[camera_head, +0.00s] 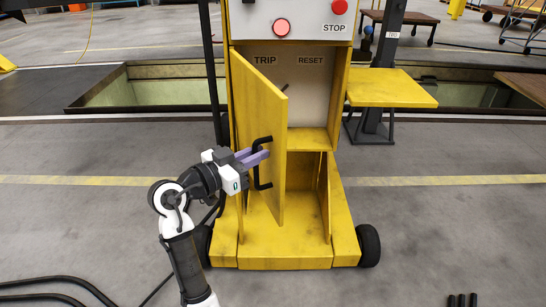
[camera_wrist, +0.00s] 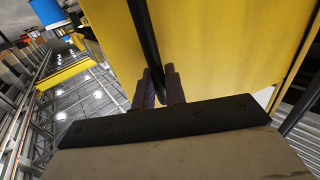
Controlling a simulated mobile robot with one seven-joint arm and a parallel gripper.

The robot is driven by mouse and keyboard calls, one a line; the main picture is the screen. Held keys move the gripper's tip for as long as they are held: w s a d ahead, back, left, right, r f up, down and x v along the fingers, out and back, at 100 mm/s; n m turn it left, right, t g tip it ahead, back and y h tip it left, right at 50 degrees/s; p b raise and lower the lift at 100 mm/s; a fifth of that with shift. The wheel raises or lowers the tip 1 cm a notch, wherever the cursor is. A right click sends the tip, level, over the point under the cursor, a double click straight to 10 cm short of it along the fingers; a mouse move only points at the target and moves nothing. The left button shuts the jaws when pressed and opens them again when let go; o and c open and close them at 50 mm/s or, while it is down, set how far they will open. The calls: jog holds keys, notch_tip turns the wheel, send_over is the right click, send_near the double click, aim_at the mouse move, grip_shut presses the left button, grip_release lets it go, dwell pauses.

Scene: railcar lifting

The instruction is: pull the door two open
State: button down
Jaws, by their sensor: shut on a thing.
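The yellow door (camera_head: 257,135) stands partly open on the front of a yellow wheeled cabinet, swung out from its left side. The label "door two" does not show. A black handle (camera_head: 263,163) is on the door's outer face. My gripper (camera_head: 258,155) is shut on this handle, its purple fingers on either side of the bar. In the wrist view the handle (camera_wrist: 145,38) runs down between the fingers (camera_wrist: 159,88), with the yellow door panel (camera_wrist: 220,40) behind it. Inside the cabinet a pale panel (camera_head: 310,85) reads TRIP and RESET.
A control box (camera_head: 305,15) with a red STOP button tops the cabinet. A yellow side shelf (camera_head: 388,88) juts out right. Black wheels (camera_head: 368,245) flank the base. Black cables (camera_head: 55,285) lie on the floor at lower left. The floor in front is mostly clear.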

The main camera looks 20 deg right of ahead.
jog(key=w+a+b, duration=0.1)
jog(key=a, duration=0.8)
jog(key=shift+w+a, duration=0.35)
jog(key=shift+w, duration=0.05)
jog(key=shift+r, duration=0.1)
jog(key=c, duration=1.6)
grip_release()
jog(key=shift+o, duration=0.2)
jog(key=v, duration=1.3)
jog(key=shift+s+a+b, duration=0.2)
jog(key=shift+a+b, duration=0.15)
jog(key=shift+b, duration=0.05)
